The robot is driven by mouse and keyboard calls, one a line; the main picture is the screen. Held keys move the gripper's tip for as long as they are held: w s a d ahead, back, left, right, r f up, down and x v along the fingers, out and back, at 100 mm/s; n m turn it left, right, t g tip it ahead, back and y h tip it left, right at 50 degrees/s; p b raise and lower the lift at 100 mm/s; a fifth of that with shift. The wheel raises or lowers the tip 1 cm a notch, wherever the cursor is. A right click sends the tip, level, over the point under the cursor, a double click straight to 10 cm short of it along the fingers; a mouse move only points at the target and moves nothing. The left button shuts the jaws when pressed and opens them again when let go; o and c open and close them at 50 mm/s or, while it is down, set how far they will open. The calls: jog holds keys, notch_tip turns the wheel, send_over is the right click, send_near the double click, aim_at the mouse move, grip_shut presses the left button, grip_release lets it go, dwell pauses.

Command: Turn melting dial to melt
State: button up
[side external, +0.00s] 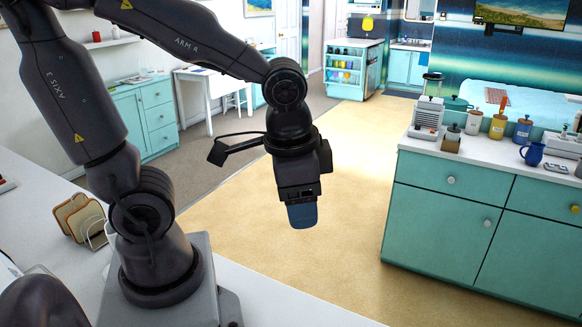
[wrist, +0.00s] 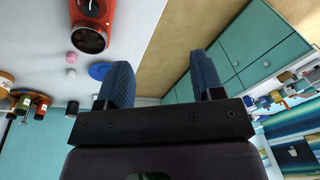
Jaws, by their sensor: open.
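My gripper (side external: 302,217) hangs over the open floor in the side view, fingers pointing down, away from any counter. In the wrist view (wrist: 160,66) its two blue fingers stand apart with nothing between them. No dial marked for melting can be made out in either view. A red-orange appliance (wrist: 108,26) sits on a pale counter at the upper left of the wrist view. It has a dark round part at its near end and a small light detail above. I cannot tell whether either is the dial.
A teal cabinet (side external: 437,220) at the right carries a white machine (side external: 428,118), several jars and a blue jug (side external: 532,154). A toast rack with bread (side external: 77,217) stands on the white counter (side external: 262,295) near my base. The floor (side external: 340,170) between is clear.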

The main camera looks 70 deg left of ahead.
jog(key=shift+s+a+r+n+t+h, duration=0.1)
jog(key=shift+a+r+n+t, duration=0.2)
jog(key=shift+r, duration=0.35)
jog(key=shift+s+a+r+n+t+h, duration=0.15)
jog(key=shift+a+r+n+t, duration=0.15)
jog(key=shift+r, duration=0.35)
jog(key=shift+s+a+r+n+t+h, duration=0.1)
jog(key=shift+a+r+n+t, duration=0.1)
jog(key=shift+a+r+t, duration=0.35)
jog(key=shift+d+r, duration=0.1)
jog(key=shift+d, duration=0.05)
jog(key=shift+s+a+r+n+t, duration=0.15)
jog(key=shift+r+t, duration=0.1)
jog(key=shift+r, duration=0.3)
jog(key=shift+s+a+r+n+t, duration=0.1)
jog(key=shift+s+r+t, duration=0.15)
jog(key=shift+r, duration=0.35)
jog(key=shift+s+a+r+n+t, duration=0.15)
jog(key=shift+r+t, duration=0.1)
jog(key=shift+r, duration=0.3)
